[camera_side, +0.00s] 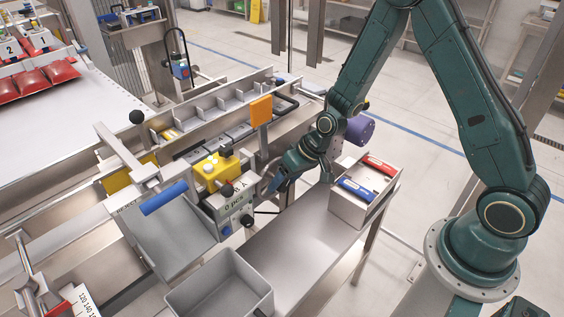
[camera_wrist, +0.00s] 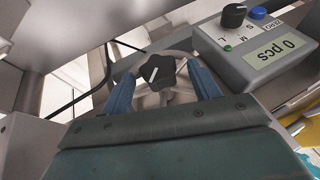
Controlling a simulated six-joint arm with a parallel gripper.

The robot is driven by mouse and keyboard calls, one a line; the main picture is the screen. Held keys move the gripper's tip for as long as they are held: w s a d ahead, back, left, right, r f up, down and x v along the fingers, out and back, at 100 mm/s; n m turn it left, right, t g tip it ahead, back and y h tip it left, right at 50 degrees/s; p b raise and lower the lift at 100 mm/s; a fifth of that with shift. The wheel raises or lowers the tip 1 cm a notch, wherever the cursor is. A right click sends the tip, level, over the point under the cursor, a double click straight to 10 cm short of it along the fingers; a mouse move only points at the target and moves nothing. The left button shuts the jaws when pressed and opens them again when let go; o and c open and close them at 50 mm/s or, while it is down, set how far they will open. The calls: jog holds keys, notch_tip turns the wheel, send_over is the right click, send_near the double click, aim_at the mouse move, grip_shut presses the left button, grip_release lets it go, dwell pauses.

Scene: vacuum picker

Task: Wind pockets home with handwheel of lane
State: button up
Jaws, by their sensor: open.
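In the wrist view a pale spoked handwheel (camera_wrist: 178,55) with a black star knob (camera_wrist: 158,72) at its hub lies ahead of my gripper (camera_wrist: 161,78). The two blue fingers are apart, one on each side of the hub; I cannot tell whether they touch the wheel. A row of grey pockets (camera_side: 205,108) runs along the lane behind.
The counter box also shows in the wrist view (camera_wrist: 262,62), close right of the fingers, with a black selector and blue button. A yellow box (camera_side: 213,172), an orange plate (camera_side: 261,110), a grey bin (camera_side: 222,288) and a tray with red and blue items (camera_side: 352,208) stand nearby.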

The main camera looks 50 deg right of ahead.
jog(key=c, duration=1)
jog(key=shift+o, duration=0.2)
jog(key=shift+a+h, duration=0.15)
jog(key=shift+h, duration=0.15)
jog(key=h, duration=0.1)
jog(key=n+h, duration=0.1)
jog(key=h, duration=0.1)
jog(key=shift+a, duration=0.4)
jog(key=shift+a+f+n+h, duration=0.1)
jog(key=shift+a+n+h, duration=0.1)
jog(key=shift+h, duration=0.95)
jog(key=shift+a+n+h, duration=0.1)
jog(key=shift+n+h, duration=0.1)
jog(key=shift+h, duration=0.95)
